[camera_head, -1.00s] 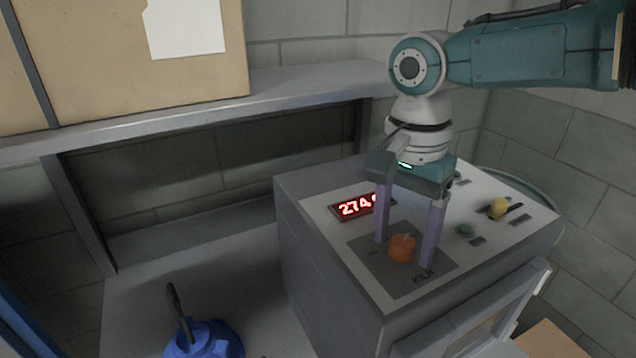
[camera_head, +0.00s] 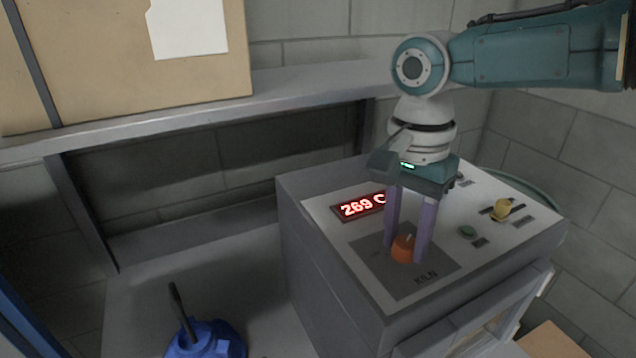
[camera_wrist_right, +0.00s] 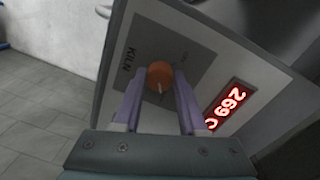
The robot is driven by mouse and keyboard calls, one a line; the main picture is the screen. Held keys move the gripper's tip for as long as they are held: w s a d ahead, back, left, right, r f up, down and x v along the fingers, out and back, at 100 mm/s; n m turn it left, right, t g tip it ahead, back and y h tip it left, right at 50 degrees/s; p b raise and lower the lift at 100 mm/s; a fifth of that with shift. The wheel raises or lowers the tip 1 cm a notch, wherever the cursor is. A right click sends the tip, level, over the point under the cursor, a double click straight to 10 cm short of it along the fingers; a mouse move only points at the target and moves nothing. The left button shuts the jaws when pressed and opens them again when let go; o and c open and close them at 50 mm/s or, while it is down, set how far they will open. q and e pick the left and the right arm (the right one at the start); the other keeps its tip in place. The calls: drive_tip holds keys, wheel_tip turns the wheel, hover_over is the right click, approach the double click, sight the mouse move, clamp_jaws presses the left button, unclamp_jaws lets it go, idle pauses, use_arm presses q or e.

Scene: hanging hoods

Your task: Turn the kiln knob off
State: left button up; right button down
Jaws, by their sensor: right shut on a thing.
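The orange kiln knob (camera_head: 402,249) sits on a dark square plate marked KILN on top of the grey kiln box (camera_head: 330,270). It also shows in the right wrist view (camera_wrist_right: 159,74), with a pale pointer line on it. My right gripper (camera_head: 408,256) reaches down from above, with its two purple fingers shut on the knob, one on each side. The fingers also show in the right wrist view (camera_wrist_right: 160,88). The red display (camera_head: 361,206) beside the plate reads 269 C. My left gripper is not in view.
A yellow knob (camera_head: 502,208) and a green button (camera_head: 467,231) sit on the panel's right side. A blue container (camera_head: 205,340) stands left of the kiln. A cardboard box (camera_head: 100,60) rests on the shelf behind.

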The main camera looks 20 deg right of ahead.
drive_tip(key=shift+n, duration=0.3)
drive_tip(key=shift+r+n+p, duration=0.1)
drive_tip(key=shift+n+p, duration=0.3)
drive_tip(key=shift+n, duration=0.2)
drive_tip(key=n+p, duration=0.1)
drive_tip(key=n, duration=0.2)
drive_tip(key=shift+s+n, duration=0.1)
drive_tip(key=shift+n, duration=0.2)
drive_tip(key=n+p, duration=0.1)
drive_tip(key=n, duration=0.5)
drive_tip(key=shift+p, duration=0.3)
drive_tip(key=n+p, duration=0.1)
drive_tip(key=n, duration=0.5)
drive_tip(key=shift+n+t, duration=0.3)
drive_tip(key=shift+t, duration=0.1)
drive_tip(key=n, duration=0.4)
drive_tip(key=shift+n, duration=0.9)
